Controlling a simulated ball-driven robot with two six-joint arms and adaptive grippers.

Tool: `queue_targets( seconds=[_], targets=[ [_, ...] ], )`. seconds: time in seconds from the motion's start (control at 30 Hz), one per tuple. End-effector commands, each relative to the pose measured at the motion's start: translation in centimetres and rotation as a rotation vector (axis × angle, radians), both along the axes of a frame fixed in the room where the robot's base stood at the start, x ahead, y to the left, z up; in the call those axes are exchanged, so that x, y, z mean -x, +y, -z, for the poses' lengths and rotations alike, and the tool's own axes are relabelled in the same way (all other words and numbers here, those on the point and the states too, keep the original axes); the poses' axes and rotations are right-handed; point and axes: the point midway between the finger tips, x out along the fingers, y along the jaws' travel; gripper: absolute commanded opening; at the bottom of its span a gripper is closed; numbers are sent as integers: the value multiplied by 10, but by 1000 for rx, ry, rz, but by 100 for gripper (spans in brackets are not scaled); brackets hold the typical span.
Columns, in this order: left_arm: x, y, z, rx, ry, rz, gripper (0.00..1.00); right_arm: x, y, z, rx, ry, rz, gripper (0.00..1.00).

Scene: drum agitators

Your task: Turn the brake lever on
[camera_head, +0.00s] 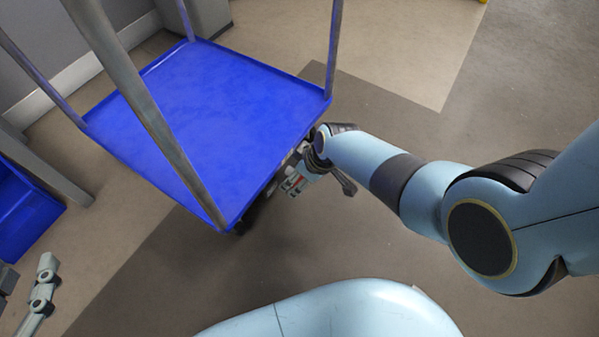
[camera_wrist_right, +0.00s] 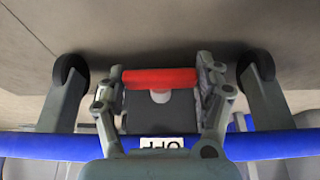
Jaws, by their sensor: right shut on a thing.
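The brake lever is a red bar (camera_wrist_right: 160,78) on a dark grey block under the edge of a blue cart (camera_head: 205,105). A small white label (camera_wrist_right: 161,143), which seems to read OFF, shows on the block in the right wrist view. My right gripper (camera_head: 297,179) is low at the cart's near right edge. In the right wrist view its fingers (camera_wrist_right: 162,82) stand at both ends of the red bar, shut on it. In the head view the lever is largely hidden by the gripper and the cart. A grey jointed finger of my left gripper (camera_head: 42,290) shows at the lower left; its opening is unclear.
Two dark caster wheels (camera_wrist_right: 70,72) (camera_wrist_right: 257,66) flank the lever under the blue edge. Metal posts (camera_head: 140,95) rise from the cart's corners. Another blue object (camera_head: 25,215) stands at the left.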

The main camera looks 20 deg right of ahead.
Motion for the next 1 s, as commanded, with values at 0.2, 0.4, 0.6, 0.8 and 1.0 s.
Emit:
queue_targets(
  seconds=[0.2, 0.4, 0.6, 0.8, 1.0],
  targets=[
    [2, 0, 2, 0, 10, -1, 40, 0, -1, 0, 7, -3, -3, 37],
    [2, 0, 2, 0, 9, -1, 40, 1, -1, 1, 7, -3, -4, 70],
    [2, 0, 2, 0, 8, -1, 40, 1, -1, 1, 6, -2, -3, 92],
    [1, 0, 2, 0, 8, -1, 40, 0, 0, 0, 5, -2, -2, 92],
    [1, 0, 2, 1, 8, -2, 40, 2, -2, -6, 3, -4, -1, 92]
  ],
)
